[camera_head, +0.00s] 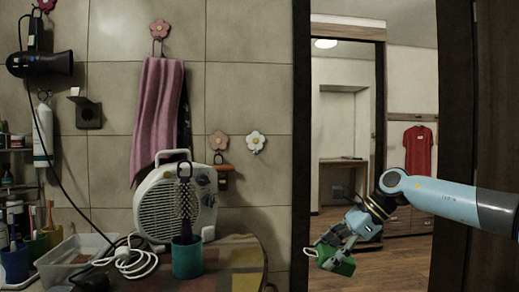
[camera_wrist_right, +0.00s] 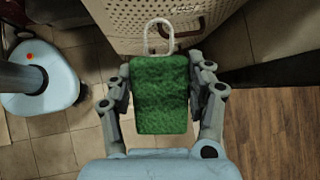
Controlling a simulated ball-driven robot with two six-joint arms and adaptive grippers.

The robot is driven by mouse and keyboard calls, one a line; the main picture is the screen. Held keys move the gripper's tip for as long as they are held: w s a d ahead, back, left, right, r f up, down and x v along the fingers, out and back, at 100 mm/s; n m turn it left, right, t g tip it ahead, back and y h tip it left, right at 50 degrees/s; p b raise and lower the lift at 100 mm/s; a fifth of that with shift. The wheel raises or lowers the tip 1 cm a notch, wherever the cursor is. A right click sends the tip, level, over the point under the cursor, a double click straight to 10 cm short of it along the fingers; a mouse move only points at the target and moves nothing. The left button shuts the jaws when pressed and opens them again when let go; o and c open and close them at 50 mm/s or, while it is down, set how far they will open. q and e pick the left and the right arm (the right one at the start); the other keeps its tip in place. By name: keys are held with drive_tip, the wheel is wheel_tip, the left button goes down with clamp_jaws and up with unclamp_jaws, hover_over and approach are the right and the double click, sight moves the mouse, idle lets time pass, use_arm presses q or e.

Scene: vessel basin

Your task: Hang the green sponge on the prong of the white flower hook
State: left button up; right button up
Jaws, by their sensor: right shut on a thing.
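The green sponge (camera_head: 338,264) is in my right gripper (camera_head: 335,250), in front of the open doorway. In the right wrist view the green sponge (camera_wrist_right: 161,95) sits between the two fingers of the right gripper (camera_wrist_right: 161,88), which is shut on its sides. A white cord loop (camera_wrist_right: 159,35) sticks out from the sponge's far end. The white flower hook (camera_head: 256,142) is on the tiled wall, up and left of the sponge and well apart from it. Its prong is too small to make out. My left gripper is not in view.
A pink flower hook (camera_head: 218,141) is beside the white one, with a dark-looped item below. A white fan heater (camera_head: 160,205) and a teal cup (camera_head: 187,258) with a brush stand on the counter (camera_head: 240,258). A pink towel (camera_head: 158,110) hangs left. The dark door frame (camera_head: 301,150) stands between.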

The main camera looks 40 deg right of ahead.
drive_tip(key=shift+t+y, duration=0.4)
drive_tip(key=shift+y, duration=0.1)
wheel_tip(320, 180, up, 6)
drive_tip(key=p, duration=0.4)
drive_tip(key=shift+f, duration=0.2)
drive_tip(key=shift+m+t+y, duration=0.4)
drive_tip(key=shift+t+y, duration=0.2)
drive_tip(key=shift+t, duration=0.1)
drive_tip(key=w+a, duration=0.1)
drive_tip(key=a, duration=0.2)
drive_tip(key=w+a+f, duration=0.1)
drive_tip(key=shift+w+a+f+b, duration=0.1)
drive_tip(key=shift+w+a+b, duration=0.2)
drive_tip(key=shift+w+a, duration=0.05)
drive_tip(key=a+r+m+t+h, duration=0.4)
drive_tip(key=a+r+m+t, duration=0.3)
drive_tip(key=a+t, duration=0.25)
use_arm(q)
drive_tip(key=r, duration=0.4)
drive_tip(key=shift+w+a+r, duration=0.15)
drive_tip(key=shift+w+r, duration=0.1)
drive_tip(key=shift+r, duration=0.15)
use_arm(e)
drive_tip(key=s+d+r+m+t+h, duration=0.4)
drive_tip(key=s+r+m+h, duration=0.1)
drive_tip(key=s+h, duration=0.3)
drive_tip(key=shift+d+r+m+h, duration=0.15)
drive_tip(key=shift+m+h, duration=0.35)
drive_tip(key=shift+h, duration=0.2)
drive_tip(key=shift+r, duration=0.1)
